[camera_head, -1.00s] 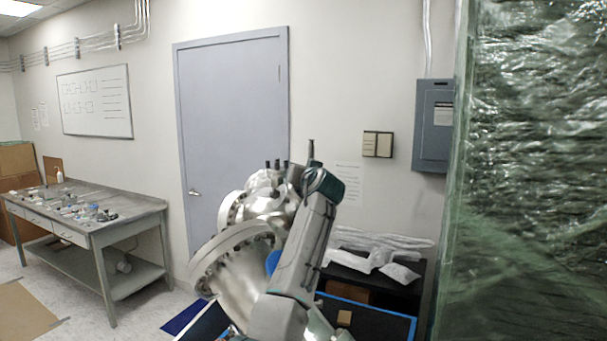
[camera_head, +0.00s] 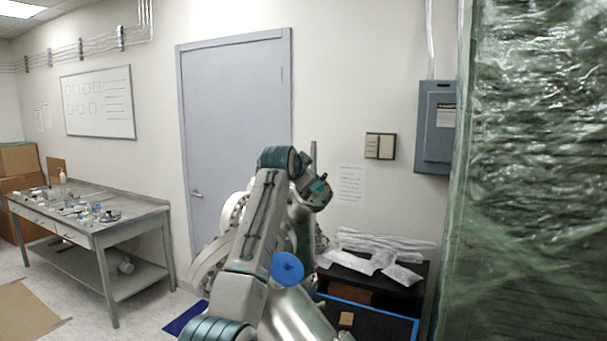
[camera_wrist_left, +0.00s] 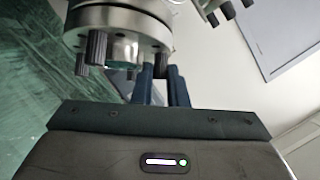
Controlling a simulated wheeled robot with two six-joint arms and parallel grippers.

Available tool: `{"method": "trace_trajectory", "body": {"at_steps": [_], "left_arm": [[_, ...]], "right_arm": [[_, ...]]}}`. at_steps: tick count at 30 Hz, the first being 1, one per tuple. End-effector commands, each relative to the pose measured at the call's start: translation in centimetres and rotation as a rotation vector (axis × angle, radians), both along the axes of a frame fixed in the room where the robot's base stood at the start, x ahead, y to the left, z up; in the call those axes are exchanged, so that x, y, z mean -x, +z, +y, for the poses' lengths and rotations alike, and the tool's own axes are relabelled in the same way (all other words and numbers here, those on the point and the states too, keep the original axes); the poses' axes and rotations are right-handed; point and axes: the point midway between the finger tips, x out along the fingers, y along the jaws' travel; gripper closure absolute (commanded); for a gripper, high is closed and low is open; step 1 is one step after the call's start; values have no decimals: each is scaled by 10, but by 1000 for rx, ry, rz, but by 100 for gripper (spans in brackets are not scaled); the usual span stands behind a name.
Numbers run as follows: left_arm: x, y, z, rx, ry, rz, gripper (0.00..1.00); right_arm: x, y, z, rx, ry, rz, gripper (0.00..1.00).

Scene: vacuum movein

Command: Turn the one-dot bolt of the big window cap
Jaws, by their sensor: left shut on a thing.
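In the left wrist view a round metal flange (camera_wrist_left: 120,28), apparently the big window cap, fills the top left. Several black bolts (camera_wrist_left: 97,45) stick down from its rim. My left gripper (camera_wrist_left: 163,75) reaches up to this rim, with its dark blue fingers shut on a black bolt (camera_wrist_left: 160,65). The fingers partly hide that bolt, and I cannot make out any dot marks. In the head view my arm covers much of the silver chamber (camera_head: 206,268) and hides the gripped bolt. My right gripper is in neither view.
A grey workbench (camera_head: 150,207) with small parts stands at the left. A black shelf (camera_head: 410,290) with wrapped bags (camera_head: 385,262) is right of the chamber. Green plastic sheeting (camera_head: 530,170) fills the right side. A closed door (camera_head: 235,120) is behind.

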Motion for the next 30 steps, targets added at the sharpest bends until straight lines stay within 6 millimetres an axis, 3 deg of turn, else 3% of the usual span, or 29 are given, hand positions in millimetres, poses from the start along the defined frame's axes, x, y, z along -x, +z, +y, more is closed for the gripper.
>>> {"method": "trace_trajectory", "body": {"at_steps": [19,20,21,30], "left_arm": [[0,1,1,-28,-36,20,100],[0,1,1,-28,-36,20,81],[0,1,1,-28,-36,20,78],[0,-1,0,-23,-30,19,78]], "right_arm": [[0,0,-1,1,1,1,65],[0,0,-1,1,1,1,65],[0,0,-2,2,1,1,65],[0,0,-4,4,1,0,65]]}}
